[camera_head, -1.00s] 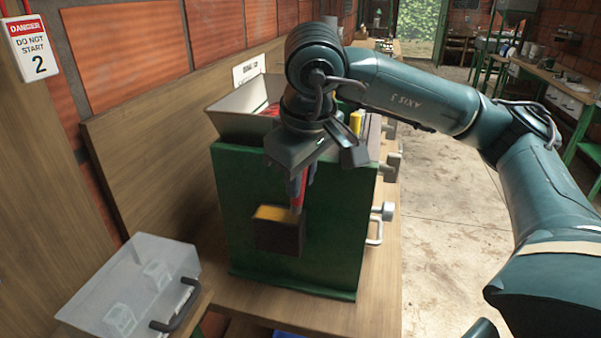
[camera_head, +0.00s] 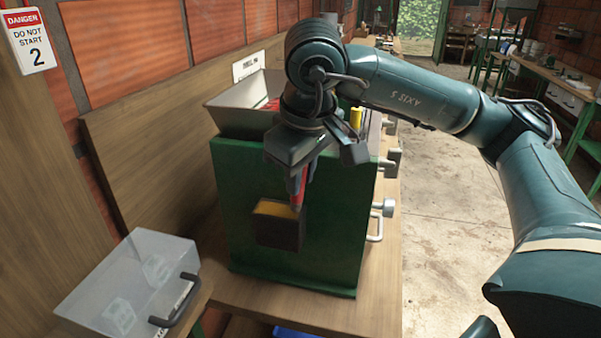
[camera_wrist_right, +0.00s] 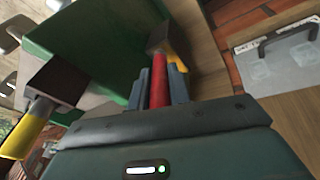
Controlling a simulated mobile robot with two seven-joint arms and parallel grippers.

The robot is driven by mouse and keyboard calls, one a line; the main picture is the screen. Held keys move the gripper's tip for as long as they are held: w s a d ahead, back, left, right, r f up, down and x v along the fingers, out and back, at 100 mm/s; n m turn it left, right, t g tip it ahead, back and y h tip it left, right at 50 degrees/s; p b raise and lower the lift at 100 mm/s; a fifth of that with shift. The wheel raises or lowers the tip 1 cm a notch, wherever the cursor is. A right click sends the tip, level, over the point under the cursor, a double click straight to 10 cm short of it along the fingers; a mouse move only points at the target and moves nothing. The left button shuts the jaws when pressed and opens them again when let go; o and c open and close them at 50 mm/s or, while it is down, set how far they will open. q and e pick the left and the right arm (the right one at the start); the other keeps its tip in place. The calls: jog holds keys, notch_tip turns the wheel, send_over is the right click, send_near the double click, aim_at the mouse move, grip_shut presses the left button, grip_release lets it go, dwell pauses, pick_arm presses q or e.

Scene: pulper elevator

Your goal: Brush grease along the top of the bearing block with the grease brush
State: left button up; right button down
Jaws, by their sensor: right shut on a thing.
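My right gripper (camera_head: 304,178) is shut on the red handle of the grease brush (camera_head: 297,187), which points down in front of the green machine. The brush also shows in the right wrist view (camera_wrist_right: 158,82), between the two grey fingers of the gripper (camera_wrist_right: 160,88). The bearing block (camera_head: 277,232) is a dark block on the machine's front face, with a yellow-orange top. The brush's lower end is at the right part of that top; whether it touches is too small to tell. The bristles are not clearly visible. My left gripper is not in view.
The green machine (camera_head: 240,245) stands on a wooden bench (camera_head: 383,290), with a grey hopper (camera_head: 235,112) on top. A clear box (camera_head: 120,290) with a dark handle is at lower left. Handles and knobs (camera_head: 385,210) stick out of the machine's right side. Open floor lies to the right.

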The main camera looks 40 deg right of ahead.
jog(key=shift+f+b, duration=0.3)
dwell(0.4)
jog(key=shift+w+a+r, duration=0.1)
jog(key=shift+w+a, duration=0.6)
jog(key=shift+w, duration=0.1)
jog(key=shift+w+a, duration=0.1)
jog(key=shift+w+a, duration=0.6)
jog(key=shift+w, duration=0.05)
jog(key=shift+w, duration=0.1)
